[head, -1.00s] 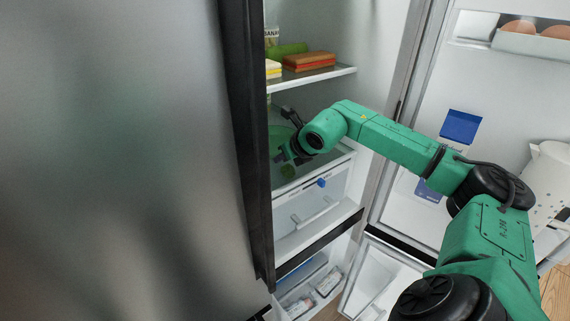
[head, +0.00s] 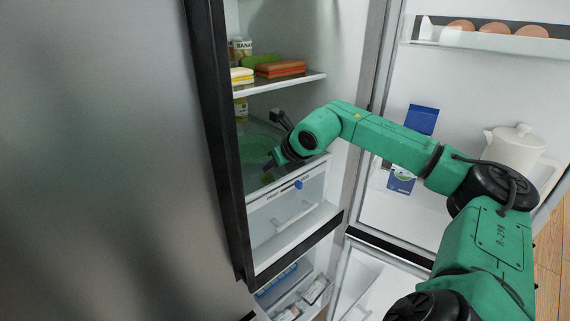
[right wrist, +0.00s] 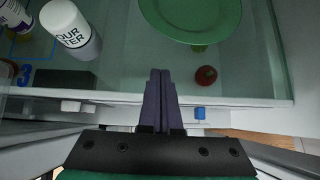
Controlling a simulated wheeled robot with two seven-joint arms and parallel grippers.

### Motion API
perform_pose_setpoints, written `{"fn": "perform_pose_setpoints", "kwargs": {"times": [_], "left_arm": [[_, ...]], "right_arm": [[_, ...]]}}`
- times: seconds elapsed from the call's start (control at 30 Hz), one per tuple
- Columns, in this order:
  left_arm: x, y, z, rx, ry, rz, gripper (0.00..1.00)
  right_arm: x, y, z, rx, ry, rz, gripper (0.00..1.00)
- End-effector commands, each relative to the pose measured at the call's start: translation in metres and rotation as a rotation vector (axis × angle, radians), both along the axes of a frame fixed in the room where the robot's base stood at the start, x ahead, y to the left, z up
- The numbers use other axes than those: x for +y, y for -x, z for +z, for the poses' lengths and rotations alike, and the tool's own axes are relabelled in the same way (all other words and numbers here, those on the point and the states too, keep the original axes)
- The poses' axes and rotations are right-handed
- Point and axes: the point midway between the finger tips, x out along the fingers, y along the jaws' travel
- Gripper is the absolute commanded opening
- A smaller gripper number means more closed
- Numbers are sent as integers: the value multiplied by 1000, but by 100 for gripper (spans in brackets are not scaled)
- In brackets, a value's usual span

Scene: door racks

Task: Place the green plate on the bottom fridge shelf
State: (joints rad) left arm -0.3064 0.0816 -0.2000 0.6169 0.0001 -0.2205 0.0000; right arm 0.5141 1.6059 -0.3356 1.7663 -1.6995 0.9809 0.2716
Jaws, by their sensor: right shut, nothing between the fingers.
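The green plate (right wrist: 192,14) lies on the glass bottom shelf (right wrist: 122,68) in the right wrist view, ahead of my fingers. In the head view the plate (head: 258,149) is partly hidden by the fridge's left edge and my arm. My right gripper (right wrist: 160,74) is shut and empty, its fingertips apart from the plate, near the shelf's front edge. In the head view my right gripper (head: 268,160) reaches into the fridge at the bottom shelf. My left gripper is not in view.
A white tub (right wrist: 66,24) stands left of the plate, and a small red item (right wrist: 206,75) shows below the glass. The open door (head: 450,85) at right holds eggs, a blue carton (head: 421,120) and a white jug (head: 513,152).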

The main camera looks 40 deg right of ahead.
Motion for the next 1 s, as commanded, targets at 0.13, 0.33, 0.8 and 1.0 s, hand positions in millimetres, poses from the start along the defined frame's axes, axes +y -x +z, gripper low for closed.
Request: {"fn": "perform_pose_setpoints", "kwargs": {"times": [0.13,0.33,0.8,1.0], "left_arm": [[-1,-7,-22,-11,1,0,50],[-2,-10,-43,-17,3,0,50],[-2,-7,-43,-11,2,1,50],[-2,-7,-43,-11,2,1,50]], "right_arm": [[-1,17,11,-2,7,-3,0],[1,45,42,-5,2,-4,0],[2,52,52,-1,-1,-1,0],[2,52,52,-1,-1,-1,0]]}}
